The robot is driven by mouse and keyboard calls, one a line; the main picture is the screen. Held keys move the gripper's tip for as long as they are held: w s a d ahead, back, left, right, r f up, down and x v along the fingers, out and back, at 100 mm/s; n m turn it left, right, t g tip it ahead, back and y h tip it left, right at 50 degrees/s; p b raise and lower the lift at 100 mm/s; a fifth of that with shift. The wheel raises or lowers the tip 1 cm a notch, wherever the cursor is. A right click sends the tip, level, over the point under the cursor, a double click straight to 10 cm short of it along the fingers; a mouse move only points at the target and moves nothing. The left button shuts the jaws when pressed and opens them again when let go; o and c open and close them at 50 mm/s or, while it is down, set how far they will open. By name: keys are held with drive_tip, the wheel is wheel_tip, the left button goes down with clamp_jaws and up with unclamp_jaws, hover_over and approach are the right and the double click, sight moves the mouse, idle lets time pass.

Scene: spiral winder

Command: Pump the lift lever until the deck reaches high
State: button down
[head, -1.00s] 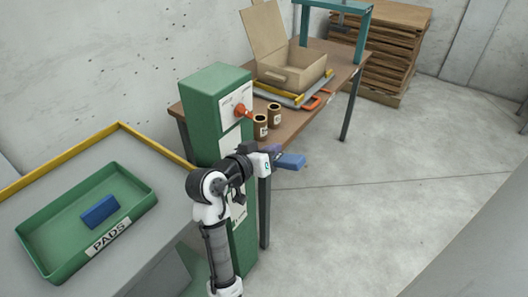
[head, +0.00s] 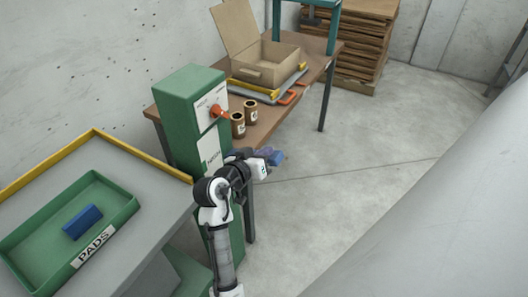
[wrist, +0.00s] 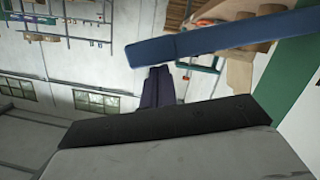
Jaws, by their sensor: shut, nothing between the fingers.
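No lift lever that I can identify shows in either view. A grey deck (head: 154,220) with a yellow rim lies at the left in the head view and may be the lift deck; its height mark is not seen. My gripper (head: 272,156) is shut and empty, in front of the green cabinet and beside the brown bench, with its blue finger pointing right. In the wrist view my gripper (wrist: 160,63) shows a long blue finger and a dark purple one, with nothing held.
A green PADS tray (head: 120,205) holding a blue pad (head: 82,222) rests on the deck. The bench (head: 277,115) carries two brown cans and a cardboard box (head: 266,62).

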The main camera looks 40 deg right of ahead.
drive_tip(key=shift+s+d+f+m+b, duration=0.1)
drive_tip(key=shift+s+f+m+b, duration=0.15)
drive_tip(key=shift+f+b, duration=0.3)
drive_tip(key=shift+s+d+f+m+b, duration=0.1)
drive_tip(key=shift+s+f+m+b, duration=0.15)
drive_tip(key=shift+f+b, duration=0.2)
wheel_tip(320, 180, down, 9)
drive_tip(key=s+m+t+y+b, duration=0.1)
drive_tip(key=m+b, duration=0.3)
drive_tip(key=b, duration=0.6)
drive_tip(key=shift+s+d+t, duration=0.3)
drive_tip(key=shift+t, duration=0.1)
drive_tip(key=shift+f, duration=0.15)
wheel_tip(320, 180, up, 5)
drive_tip(key=p, duration=0.4)
drive_tip(key=s+b+v, duration=0.1)
drive_tip(key=b+v, duration=0.1)
drive_tip(key=v, duration=0.8)
drive_tip(key=shift+d+f, duration=0.15)
drive_tip(key=shift+d, duration=0.05)
